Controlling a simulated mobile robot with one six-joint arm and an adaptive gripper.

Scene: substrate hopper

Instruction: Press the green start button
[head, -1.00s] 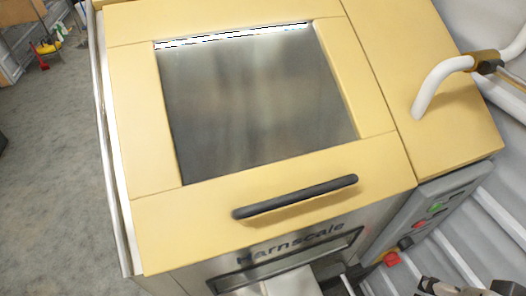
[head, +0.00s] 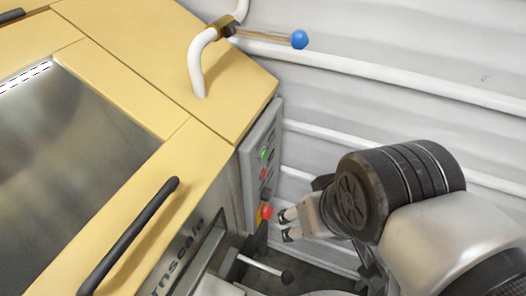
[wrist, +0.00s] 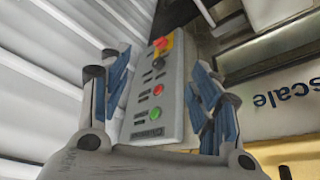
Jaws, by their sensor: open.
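The green start button (head: 264,155) is on a grey control panel (head: 248,170) on the side of the yellow machine. In the wrist view the green button (wrist: 154,113) is on the panel (wrist: 140,128), between my fingers in the picture. A red button (head: 263,174) sits below it in the head view; it also shows in the wrist view (wrist: 158,90). My gripper (head: 287,226) is open and empty, right of the panel's lower end, near the red emergency knob (head: 265,212). In the wrist view my gripper (wrist: 158,105) has its fingers apart and points toward the panel. I see no contact with the button.
A black lid handle (head: 130,235) crosses the yellow hopper. A white pipe (head: 200,65) with a blue-knobbed lever (head: 299,39) stands above the panel. A lever with a black knob (head: 287,277) juts out below. A ribbed white wall (head: 420,90) is close behind.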

